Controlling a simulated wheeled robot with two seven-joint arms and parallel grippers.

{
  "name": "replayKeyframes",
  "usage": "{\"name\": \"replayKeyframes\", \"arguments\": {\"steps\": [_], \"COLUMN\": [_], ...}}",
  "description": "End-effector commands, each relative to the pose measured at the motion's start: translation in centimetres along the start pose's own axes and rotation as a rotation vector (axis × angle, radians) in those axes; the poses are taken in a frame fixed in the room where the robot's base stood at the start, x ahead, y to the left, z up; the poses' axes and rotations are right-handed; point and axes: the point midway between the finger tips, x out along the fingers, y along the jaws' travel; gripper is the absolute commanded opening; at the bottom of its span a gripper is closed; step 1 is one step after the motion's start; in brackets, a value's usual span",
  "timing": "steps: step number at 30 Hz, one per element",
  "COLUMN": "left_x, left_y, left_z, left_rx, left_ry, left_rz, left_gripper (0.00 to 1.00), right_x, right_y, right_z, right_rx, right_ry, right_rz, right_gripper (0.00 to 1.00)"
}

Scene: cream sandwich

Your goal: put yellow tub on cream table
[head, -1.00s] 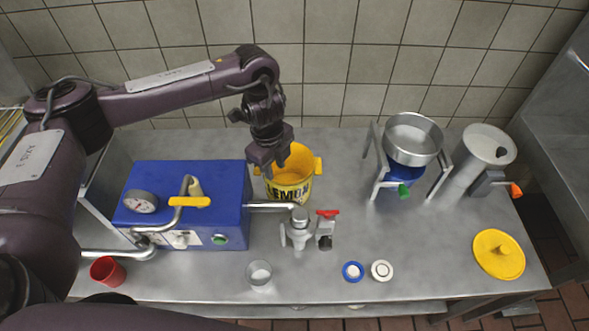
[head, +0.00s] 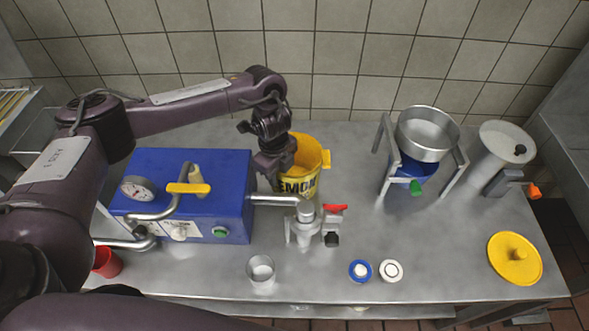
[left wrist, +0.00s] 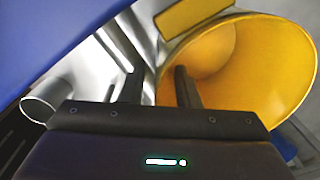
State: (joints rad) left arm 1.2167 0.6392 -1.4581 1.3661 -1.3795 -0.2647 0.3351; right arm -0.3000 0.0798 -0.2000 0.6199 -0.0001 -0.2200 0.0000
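The yellow tub (head: 312,160), with dark "LEMON" lettering and side tabs, stands upright on the steel worktop (head: 400,240), right of the blue machine. My left gripper (head: 272,172) is at the tub's left rim, pointing down. In the left wrist view the tub (left wrist: 265,65) shows its hollow inside. One finger of my left gripper (left wrist: 158,88) is inside the tub and the other outside, with the rim between them and a visible gap. The arm partly hides the tub's left side. My right gripper is not in view. I cannot make out a separate cream table.
The blue machine (head: 235,190) and its metal pipe with a valve (head: 304,222) stand close to the tub. A metal pan on a stand (head: 425,135) and a steel cylinder (head: 497,155) are at right. A yellow lid (head: 515,259) lies at front right. A tiled wall is behind.

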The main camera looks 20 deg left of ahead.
Motion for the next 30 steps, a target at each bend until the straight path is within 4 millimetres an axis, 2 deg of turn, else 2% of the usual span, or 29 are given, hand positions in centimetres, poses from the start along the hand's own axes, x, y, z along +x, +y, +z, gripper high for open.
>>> {"name": "replayKeyframes", "arguments": {"steps": [4, 11, 18, 30], "left_x": [1.23, 1.41, 1.38, 1.3], "left_y": [0.04, 0.02, 0.02, -0.03], "left_z": [0.04, 0.04, 0.04, 0.05], "left_rx": [-0.001, -0.001, -0.001, -0.001], "left_ry": [-0.001, -0.001, -0.001, -0.001], "left_rz": [0.001, -0.001, -0.001, -0.002], "left_gripper": [0.29, 0.29, 0.0, 0.0], "right_x": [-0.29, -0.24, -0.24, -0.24], "right_y": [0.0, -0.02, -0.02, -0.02], "right_z": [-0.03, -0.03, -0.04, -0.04], "right_rx": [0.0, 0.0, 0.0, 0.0], "right_ry": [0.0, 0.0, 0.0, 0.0], "right_rz": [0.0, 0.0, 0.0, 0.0], "right_gripper": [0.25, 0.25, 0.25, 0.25]}}
